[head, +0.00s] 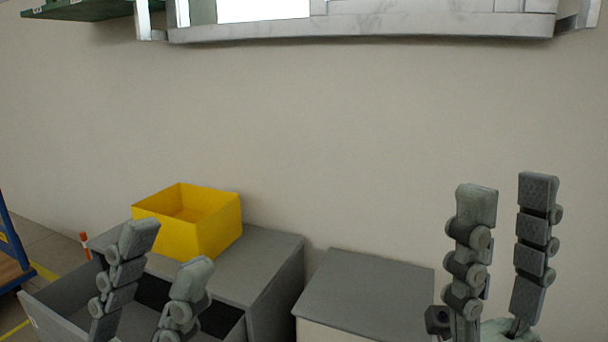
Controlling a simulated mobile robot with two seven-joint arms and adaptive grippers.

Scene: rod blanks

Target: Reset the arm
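My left gripper (164,265) is at the lower left, its two jointed grey fingers spread apart with nothing between them. It shows in front of a grey cabinet whose drawer stands open. My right gripper (508,213) is at the lower right, fingers pointing up and apart, with only the wall behind the gap. Both wrists and most of both arms are out of view.
A yellow open box (208,240) stands on the grey cabinet (262,262), above the pulled-out drawer (52,302). A lower grey-topped cabinet (365,292) stands to its right. A blue trolley (10,245) is at the left edge. A window ledge (360,27) runs along the top; the wall between is bare.

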